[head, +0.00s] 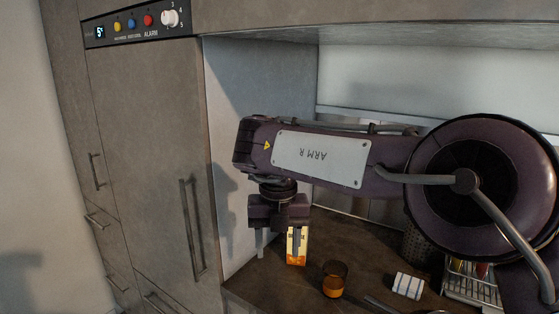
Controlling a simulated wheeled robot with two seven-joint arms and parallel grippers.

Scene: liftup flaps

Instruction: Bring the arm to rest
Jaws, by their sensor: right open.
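My right arm (321,160), marked "ARM R", reaches in from the right across the counter, level with the view. Its gripper (279,243) hangs down at the arm's left end, with its two fingers spread apart and nothing seen between them. The right finger overlaps a small orange and white carton (297,247) in the picture; I cannot tell whether they touch. The carton stands upright on the counter. My left gripper does not show.
A tall grey cabinet (150,150) with handles stands at left. An upper cabinet (380,22) runs along the top.

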